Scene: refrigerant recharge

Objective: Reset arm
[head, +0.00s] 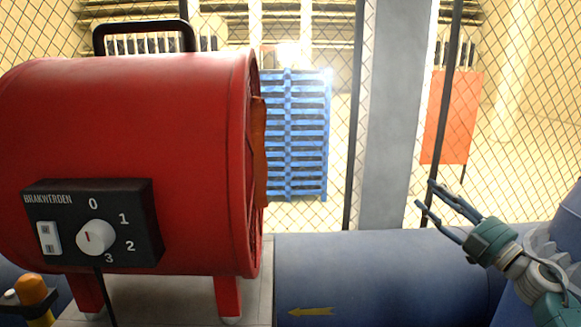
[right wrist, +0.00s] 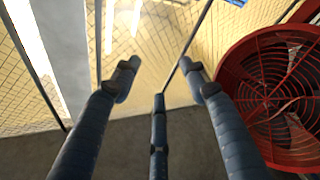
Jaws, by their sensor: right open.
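My right gripper (head: 432,196) is at the right of the head view, with its dark fingers spread and nothing between them. It hangs in the air in front of the wire fence, clear of the red machine. In the right wrist view the fingers of this gripper (right wrist: 158,85) are apart and empty. My left gripper is in neither view.
A big red drum-shaped heater (head: 130,120) with a black control panel (head: 135,245) and dial (head: 96,237) fills the left. Its red fan grille (right wrist: 280,95) shows in the right wrist view. A blue slatted pallet (head: 290,140) and an orange panel (head: 452,115) are behind the fence.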

